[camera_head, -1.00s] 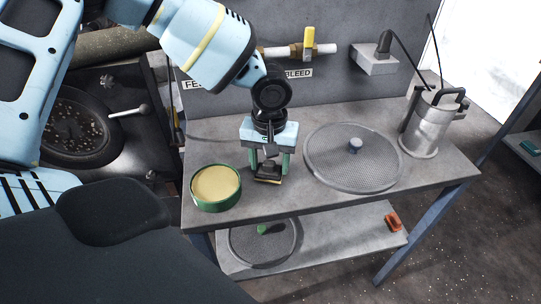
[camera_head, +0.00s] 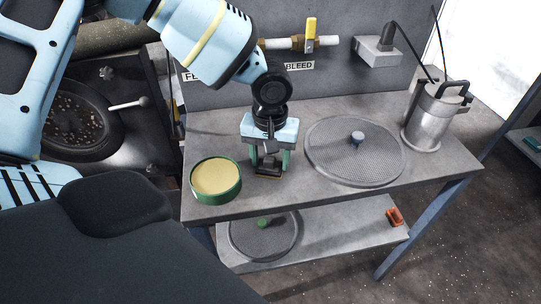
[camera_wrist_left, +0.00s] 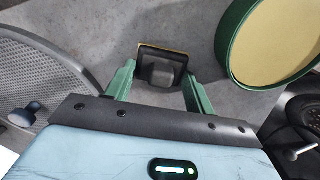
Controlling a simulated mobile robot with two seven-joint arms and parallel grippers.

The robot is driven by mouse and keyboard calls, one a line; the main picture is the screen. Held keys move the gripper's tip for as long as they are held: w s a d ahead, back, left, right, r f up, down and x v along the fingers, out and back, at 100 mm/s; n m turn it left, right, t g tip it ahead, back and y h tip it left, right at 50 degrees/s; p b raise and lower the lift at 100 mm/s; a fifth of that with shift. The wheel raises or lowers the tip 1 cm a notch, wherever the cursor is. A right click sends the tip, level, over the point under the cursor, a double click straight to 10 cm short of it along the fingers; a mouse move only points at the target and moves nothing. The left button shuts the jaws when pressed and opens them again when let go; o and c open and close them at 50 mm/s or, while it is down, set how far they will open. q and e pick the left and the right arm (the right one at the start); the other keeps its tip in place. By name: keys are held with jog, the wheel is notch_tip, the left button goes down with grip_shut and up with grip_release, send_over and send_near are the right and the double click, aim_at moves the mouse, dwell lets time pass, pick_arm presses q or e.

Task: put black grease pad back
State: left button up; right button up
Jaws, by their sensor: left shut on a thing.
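The black grease pad (camera_head: 268,171) is a small dark block with a thin yellowish edge at its underside. My left gripper (camera_head: 270,155) points down over the bench and is shut on the pad, its green fingers on either side. In the left wrist view the pad (camera_wrist_left: 161,67) shows between the fingers of the left gripper (camera_wrist_left: 158,88). The pad is at or just above the bench top; I cannot tell if it touches. A green round tin (camera_head: 216,183) with a pale yellow fill stands just left of the pad. My right gripper is not in view.
A round mesh screen (camera_head: 335,170) with a knob lies right of the gripper. A metal canister (camera_head: 428,125) stands at the bench's right end. A lower shelf (camera_head: 330,235) holds another mesh disc and an orange item (camera_head: 395,217). The bench (camera_head: 240,208) front is bare.

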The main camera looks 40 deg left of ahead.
pick_arm(q)
jog(key=shift+f, duration=0.2)
jog(key=o, duration=1)
jog(key=shift+o, duration=0.2)
jog(key=shift+r, duration=3.95)
